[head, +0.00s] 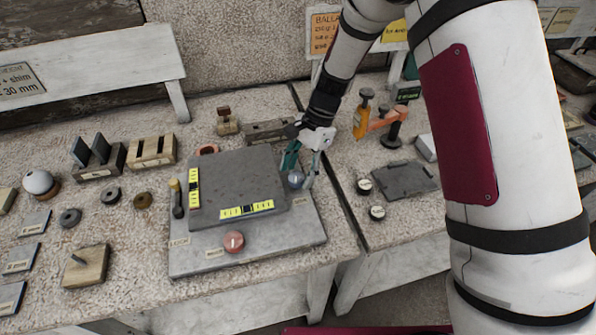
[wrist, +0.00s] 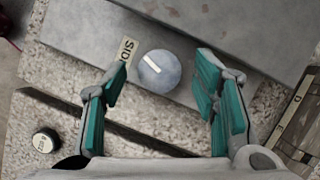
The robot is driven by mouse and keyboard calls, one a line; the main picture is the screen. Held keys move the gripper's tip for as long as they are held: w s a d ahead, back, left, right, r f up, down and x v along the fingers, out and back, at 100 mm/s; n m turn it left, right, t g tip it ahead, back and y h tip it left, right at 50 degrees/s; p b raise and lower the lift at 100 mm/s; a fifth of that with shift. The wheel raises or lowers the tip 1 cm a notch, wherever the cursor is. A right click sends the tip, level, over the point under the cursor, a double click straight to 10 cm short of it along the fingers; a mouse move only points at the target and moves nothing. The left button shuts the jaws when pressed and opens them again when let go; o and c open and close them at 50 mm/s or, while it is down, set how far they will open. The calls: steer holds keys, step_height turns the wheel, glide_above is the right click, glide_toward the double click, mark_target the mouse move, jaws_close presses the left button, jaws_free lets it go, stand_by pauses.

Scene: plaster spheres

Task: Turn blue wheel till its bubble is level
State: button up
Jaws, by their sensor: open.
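The blue wheel (head: 296,180) sits on the grey base plate (head: 310,222), beside the right edge of a raised dark slab (head: 236,180). In the wrist view the blue wheel (wrist: 156,78) is a round grey-blue knob with a white bar mark, beside a label reading "SIDE". My gripper (head: 303,170) is open above the wheel, with its teal fingers apart on either side of it; I cannot tell whether they touch it. Two yellow bubble vials lie on the slab, one along the left edge (head: 194,188) and one along the front (head: 247,210). Their bubbles are too small to read.
A red wheel (head: 234,241) sits at the front of the base plate. Round black-and-white pieces (head: 377,212) and a dark plate (head: 405,179) lie to the right, across a gap between tables.

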steer(key=v, duration=1.1)
steer(key=shift+r, duration=0.15)
steer(key=s+d+r+n+t+h, duration=0.1)
steer(key=s+d+r+n+t, duration=0.15)
steer(key=s+d+r, duration=0.45)
steer(key=s+d+r+n+t, duration=0.25)
steer(key=s+r, duration=0.25)
steer(key=r, duration=0.3)
steer(key=s+d+r+n+t+h, duration=0.1)
steer(key=s+d+n, duration=0.1)
steer(key=s, duration=0.5)
steer(key=s+d+r+n+t+h, duration=0.1)
steer(key=s+d+n+t, duration=0.1)
steer(key=s+d, duration=0.3)
steer(key=shift+s+n+h, duration=0.3)
steer(key=shift+s+n, duration=0.2)
steer(key=shift+s, duration=0.8)
